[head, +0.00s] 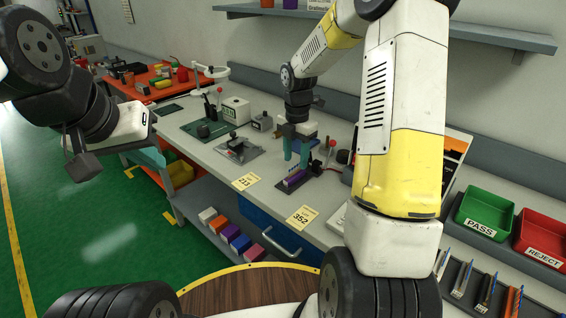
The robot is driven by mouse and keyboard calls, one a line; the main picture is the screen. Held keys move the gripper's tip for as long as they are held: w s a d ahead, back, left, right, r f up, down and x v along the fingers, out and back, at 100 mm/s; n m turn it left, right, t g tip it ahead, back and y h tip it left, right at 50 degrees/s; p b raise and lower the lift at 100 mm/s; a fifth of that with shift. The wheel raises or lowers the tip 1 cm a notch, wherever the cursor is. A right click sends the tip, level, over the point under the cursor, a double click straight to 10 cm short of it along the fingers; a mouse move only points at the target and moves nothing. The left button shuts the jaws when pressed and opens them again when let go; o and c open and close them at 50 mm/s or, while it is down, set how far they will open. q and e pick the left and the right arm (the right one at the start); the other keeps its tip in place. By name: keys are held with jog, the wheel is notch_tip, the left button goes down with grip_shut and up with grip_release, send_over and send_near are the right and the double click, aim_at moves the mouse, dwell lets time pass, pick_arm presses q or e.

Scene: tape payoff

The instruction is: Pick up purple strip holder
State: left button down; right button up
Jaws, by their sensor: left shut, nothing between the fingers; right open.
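The purple strip holder (296,177) is a small purple block on the grey workbench, sitting on a dark fixture near the bench's front edge. My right gripper (297,164) points down over it with teal fingers apart. The fingertips are at or just above the block; I cannot tell whether they touch it. My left gripper (151,158) is far to the left with its teal fingers shut and empty, beyond the bench's left end. My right arm hides part of the bench to the right of the holder.
Yellow cards 215 (246,181) and 352 (302,217) lie at the bench's front edge. A dark fixture (237,148) stands left of the holder. Green PASS (485,211) and red REJECT (541,236) bins are at the right. Several coloured blocks lie on the lower shelf (190,205).

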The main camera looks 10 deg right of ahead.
aim_at(295, 174)
notch_tip(295, 174, down, 6)
jog(key=shift+a+r, duration=0.1)
grip_shut()
